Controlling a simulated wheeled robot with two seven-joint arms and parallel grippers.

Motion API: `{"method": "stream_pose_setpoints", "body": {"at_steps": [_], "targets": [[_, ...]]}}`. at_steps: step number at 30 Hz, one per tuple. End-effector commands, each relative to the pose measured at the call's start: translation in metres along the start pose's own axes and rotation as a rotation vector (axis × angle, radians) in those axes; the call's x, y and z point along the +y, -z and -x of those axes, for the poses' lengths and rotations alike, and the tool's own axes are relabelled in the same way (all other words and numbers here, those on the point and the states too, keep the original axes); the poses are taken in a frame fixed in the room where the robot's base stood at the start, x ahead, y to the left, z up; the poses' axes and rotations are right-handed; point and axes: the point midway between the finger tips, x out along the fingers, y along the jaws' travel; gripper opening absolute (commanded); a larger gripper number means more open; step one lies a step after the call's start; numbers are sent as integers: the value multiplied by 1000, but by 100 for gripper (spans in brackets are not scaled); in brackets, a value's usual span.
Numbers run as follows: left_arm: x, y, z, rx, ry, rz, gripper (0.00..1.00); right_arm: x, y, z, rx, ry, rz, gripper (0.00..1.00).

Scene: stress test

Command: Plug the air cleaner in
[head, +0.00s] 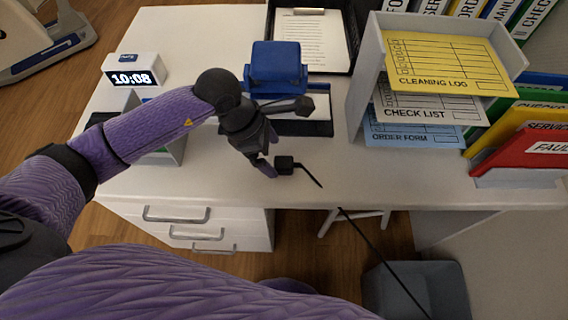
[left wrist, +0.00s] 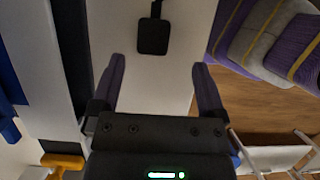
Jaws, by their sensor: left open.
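A small black plug (head: 285,164) lies on the white desk top near its front edge. Its black cord runs right and hangs down past the edge. My left gripper (head: 268,168) is just left of the plug, open and empty. In the left wrist view the plug (left wrist: 153,36) sits ahead of my open fingers (left wrist: 160,72), roughly between their lines and apart from both. I cannot make out an air cleaner or a socket for certain. My right gripper is not in view.
On the desk (head: 390,185) stand a clock (head: 136,71), a blue device (head: 276,68) behind my gripper, a clipboard (head: 309,40), a paper tray (head: 367,60) and folders (head: 525,150). A grey bin (head: 440,285) stands below. The desk front right of the plug is clear.

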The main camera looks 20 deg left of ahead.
Motion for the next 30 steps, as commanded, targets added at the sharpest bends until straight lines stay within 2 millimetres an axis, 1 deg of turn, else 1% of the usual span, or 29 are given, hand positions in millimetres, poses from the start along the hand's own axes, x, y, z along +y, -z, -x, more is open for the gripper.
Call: {"method": "stream_pose_setpoints", "body": {"at_steps": [1,8,10,15,18,21,29,30], "targets": [[0,0,-3,0,0,0,94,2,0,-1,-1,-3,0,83],[0,0,-2,-1,-1,-1,94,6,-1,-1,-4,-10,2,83],[2,0,-10,-2,1,-1,94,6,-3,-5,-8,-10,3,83],[8,0,-41,-2,2,1,94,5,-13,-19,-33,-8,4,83],[7,-1,-51,-2,1,-1,94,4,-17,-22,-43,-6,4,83],[8,-1,-54,-1,0,-1,94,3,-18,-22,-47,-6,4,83],[8,-1,-53,-1,-1,-1,94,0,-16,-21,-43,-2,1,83],[8,-1,-53,-1,-1,-1,92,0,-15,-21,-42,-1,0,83]]}}
